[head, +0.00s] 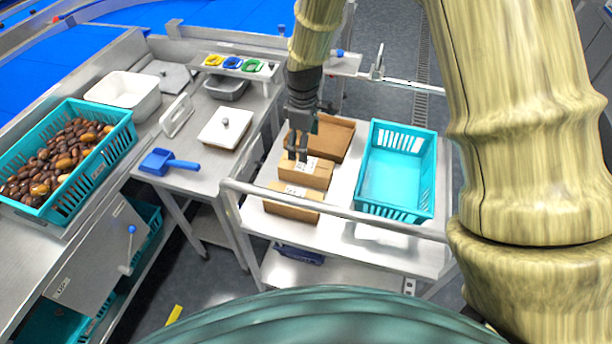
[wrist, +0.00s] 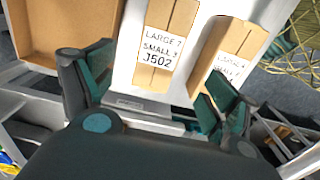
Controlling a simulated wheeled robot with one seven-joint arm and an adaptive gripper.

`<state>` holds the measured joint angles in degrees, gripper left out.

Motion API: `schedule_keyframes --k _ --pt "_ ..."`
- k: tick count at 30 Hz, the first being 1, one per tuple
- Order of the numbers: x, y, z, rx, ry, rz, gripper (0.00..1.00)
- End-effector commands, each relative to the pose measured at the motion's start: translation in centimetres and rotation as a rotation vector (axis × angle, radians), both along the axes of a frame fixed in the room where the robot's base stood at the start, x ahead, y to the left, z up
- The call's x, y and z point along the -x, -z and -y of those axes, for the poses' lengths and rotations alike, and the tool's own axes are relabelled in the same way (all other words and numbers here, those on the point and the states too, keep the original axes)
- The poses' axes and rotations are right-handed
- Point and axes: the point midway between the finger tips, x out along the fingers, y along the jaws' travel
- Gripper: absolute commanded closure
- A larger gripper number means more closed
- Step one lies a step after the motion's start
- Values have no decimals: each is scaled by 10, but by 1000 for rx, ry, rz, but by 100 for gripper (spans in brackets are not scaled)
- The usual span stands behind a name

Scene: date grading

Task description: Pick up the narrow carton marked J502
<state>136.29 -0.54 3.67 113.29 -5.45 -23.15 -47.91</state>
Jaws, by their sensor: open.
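The narrow carton marked J502 (wrist: 172,22) is brown with a white label that also reads LARGE 2 and SMALL 3. In the head view it appears to be the middle carton (head: 318,178) on the steel cart. A second narrow labelled carton (wrist: 238,38) lies to its right in the wrist view and nearer the cart's front edge in the head view (head: 292,208); its mark is not readable. My gripper (head: 298,155) points down over the J502 carton. In the wrist view its fingers (wrist: 160,68) are open and empty, one towards each side of that carton.
An open brown box (head: 335,137) sits behind the cartons. An empty turquoise crate (head: 397,128) stands to their right. The cart's rail (head: 340,210) runs along the front. A side table at left holds a white-lidded tub (head: 226,128) and a blue scoop (head: 160,162).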

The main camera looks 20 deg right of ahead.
Motion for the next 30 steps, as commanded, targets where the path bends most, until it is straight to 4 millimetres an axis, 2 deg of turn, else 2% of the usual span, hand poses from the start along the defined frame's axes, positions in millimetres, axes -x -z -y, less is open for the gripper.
schedule_keyframes --k 1,8,18,30 --pt "0 7 0 0 0 0 12" --pt "1 19 0 1 0 -3 12" --pt "1 56 1 0 0 -1 12" --pt "4 75 3 1 1 -3 12"
